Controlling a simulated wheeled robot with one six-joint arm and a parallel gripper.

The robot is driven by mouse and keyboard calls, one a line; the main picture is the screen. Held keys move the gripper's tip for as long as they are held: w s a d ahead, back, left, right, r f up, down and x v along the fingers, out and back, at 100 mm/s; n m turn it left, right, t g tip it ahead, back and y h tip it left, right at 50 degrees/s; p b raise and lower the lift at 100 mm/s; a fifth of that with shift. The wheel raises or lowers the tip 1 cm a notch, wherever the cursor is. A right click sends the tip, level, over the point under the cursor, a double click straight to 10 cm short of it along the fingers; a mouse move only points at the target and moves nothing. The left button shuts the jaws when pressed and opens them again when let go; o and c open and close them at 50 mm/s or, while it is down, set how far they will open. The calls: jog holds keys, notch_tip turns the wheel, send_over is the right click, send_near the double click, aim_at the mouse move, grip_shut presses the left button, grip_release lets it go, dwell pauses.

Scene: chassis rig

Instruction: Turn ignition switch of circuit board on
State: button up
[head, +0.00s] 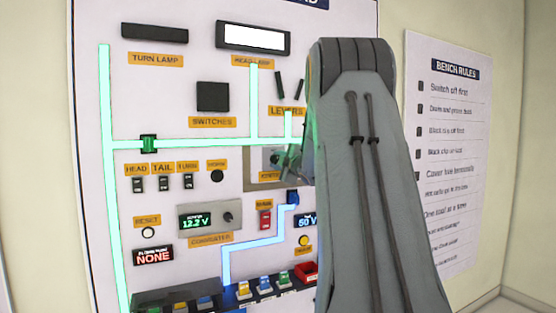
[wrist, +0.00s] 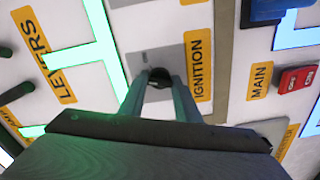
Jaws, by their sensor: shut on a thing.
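The circuit board (head: 190,100) is a white upright panel with labelled parts. The ignition switch (wrist: 160,83) is a dark knob on a grey plate, beside a yellow IGNITION label (wrist: 198,65) in the wrist view. My gripper (wrist: 160,78) is shut on this knob, with one finger on each side of it. In the head view my gripper (head: 287,163) reaches the grey ignition plate (head: 270,157) from the right, and my arm hides part of it. The knob's exact angle is hard to tell, as the fingers cover much of it.
Green lit strips (head: 107,180) run over the board, and a blue lit strip (head: 252,243) runs below the ignition. A red MAIN switch (wrist: 297,79) is close by. A converter (head: 210,218) reads about 12.2 V. A rules sheet (head: 445,150) hangs at the right.

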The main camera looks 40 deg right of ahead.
jog(key=m+p, duration=0.2)
jog(key=m, duration=0.2)
jog(key=shift+m, duration=0.3)
jog(key=shift+m+p, duration=0.95)
jog(key=shift+m, duration=0.85)
jog(key=o, duration=1)
jog(key=shift+s, duration=0.1)
jog(key=b+v, duration=0.3)
jog(key=v, duration=0.4)
jog(key=shift+s+a, duration=0.15)
jog(key=shift+s, duration=0.15)
